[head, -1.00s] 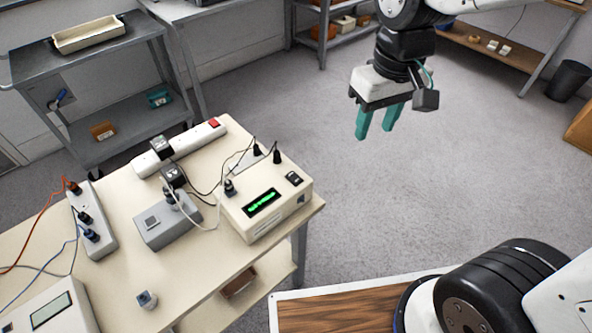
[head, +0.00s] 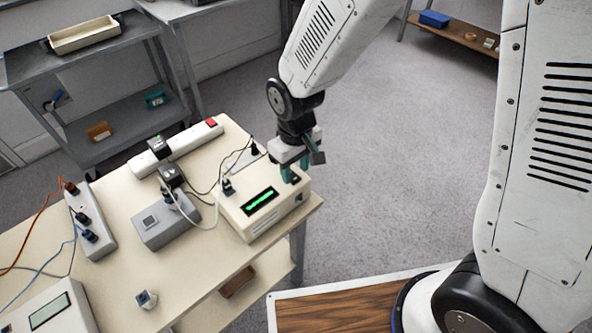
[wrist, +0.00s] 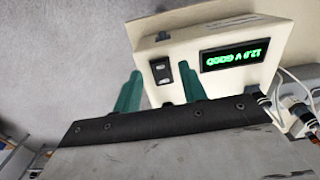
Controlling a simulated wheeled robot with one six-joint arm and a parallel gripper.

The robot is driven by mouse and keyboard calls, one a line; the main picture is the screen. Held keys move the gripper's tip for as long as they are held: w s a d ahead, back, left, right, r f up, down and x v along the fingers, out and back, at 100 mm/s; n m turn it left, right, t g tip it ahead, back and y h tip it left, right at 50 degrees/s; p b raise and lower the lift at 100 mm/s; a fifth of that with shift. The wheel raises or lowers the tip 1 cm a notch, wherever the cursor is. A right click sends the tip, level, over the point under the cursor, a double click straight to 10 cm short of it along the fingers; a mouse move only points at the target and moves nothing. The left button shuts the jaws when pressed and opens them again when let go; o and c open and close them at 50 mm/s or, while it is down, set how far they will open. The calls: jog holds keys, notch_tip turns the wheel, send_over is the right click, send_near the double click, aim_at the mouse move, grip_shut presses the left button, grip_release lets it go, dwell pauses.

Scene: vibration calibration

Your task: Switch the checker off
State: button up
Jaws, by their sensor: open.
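The checker is a cream box (head: 247,225) at the right end of the bench, with a lit green display (head: 260,200). In the wrist view its display (wrist: 232,55) reads "12.0 V GOOD", upside down. A black rocker switch (wrist: 161,71) sits on the same face, beside the display. My gripper (head: 290,175) is over the checker's right end and hides most of the switch in the head view. In the wrist view its two teal fingers (wrist: 160,90) are apart and empty, with the switch showing between them. I cannot tell whether they touch the box.
A grey box (head: 165,228) with plugs and cables stands left of the checker. A white power strip (head: 185,145) with a red switch lies behind, another strip (head: 92,220) at left. Cables run close to the checker. Floor to the right is clear.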

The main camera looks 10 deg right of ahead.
jog(key=shift+f, duration=0.75)
grip_shut()
jog(key=shift+w+a+r+g+h, duration=0.1)
jog(key=shift+w+a+g+h, duration=0.1)
jog(key=shift+g+h, duration=0.3)
jog(key=shift+w+a+g+h, duration=0.15)
jog(key=shift+g+h, duration=0.15)
jog(key=shift+g, duration=0.4)
jog(key=shift+d, duration=0.1)
grip_release()
